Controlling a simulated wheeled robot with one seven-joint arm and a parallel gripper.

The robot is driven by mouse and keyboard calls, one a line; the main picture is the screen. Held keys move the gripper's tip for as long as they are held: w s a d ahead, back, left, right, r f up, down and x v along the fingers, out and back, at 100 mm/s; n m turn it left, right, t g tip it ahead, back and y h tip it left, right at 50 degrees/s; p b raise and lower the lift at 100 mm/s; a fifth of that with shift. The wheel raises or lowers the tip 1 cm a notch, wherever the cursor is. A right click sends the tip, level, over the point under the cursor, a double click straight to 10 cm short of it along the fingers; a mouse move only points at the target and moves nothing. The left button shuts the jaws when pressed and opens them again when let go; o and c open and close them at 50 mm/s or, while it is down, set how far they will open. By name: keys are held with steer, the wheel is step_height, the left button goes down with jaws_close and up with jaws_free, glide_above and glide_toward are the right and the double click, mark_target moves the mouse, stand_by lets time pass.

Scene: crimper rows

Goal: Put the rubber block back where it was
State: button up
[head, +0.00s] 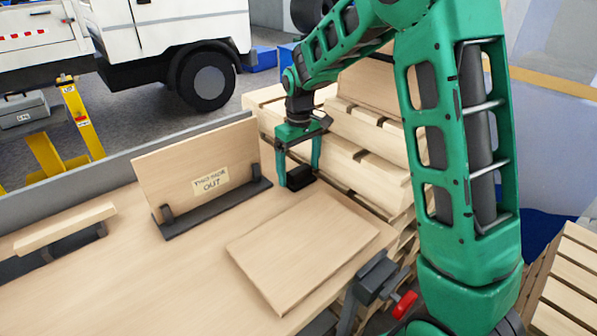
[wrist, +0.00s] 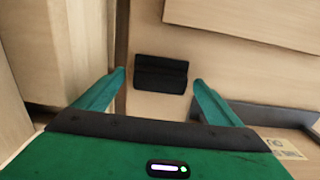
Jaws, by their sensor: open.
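The black rubber block (head: 300,178) sits on the wooden bench top near its far right edge, beside the pallets. It also shows in the wrist view (wrist: 160,76), dark and two-faced, with bare wood around it. My gripper (head: 299,172) points down over the block with its green fingers apart. In the wrist view its fingertips (wrist: 160,78) lie left and right of the block with a gap on each side. I cannot tell exactly how far down the fingertips reach beside the block.
A wooden board (head: 302,250) lies on the bench in front of the block. A dark stand holds an upright panel with a label (head: 210,182) to the left. Stacked pallets (head: 365,165) stand close behind the bench. A clamp with a red handle (head: 403,303) is at the front edge.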

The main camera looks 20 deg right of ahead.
mark_target(300, 169)
step_height(300, 169, up, 11)
stand_by(0.4)
steer(key=shift+s+d+r, duration=0.1)
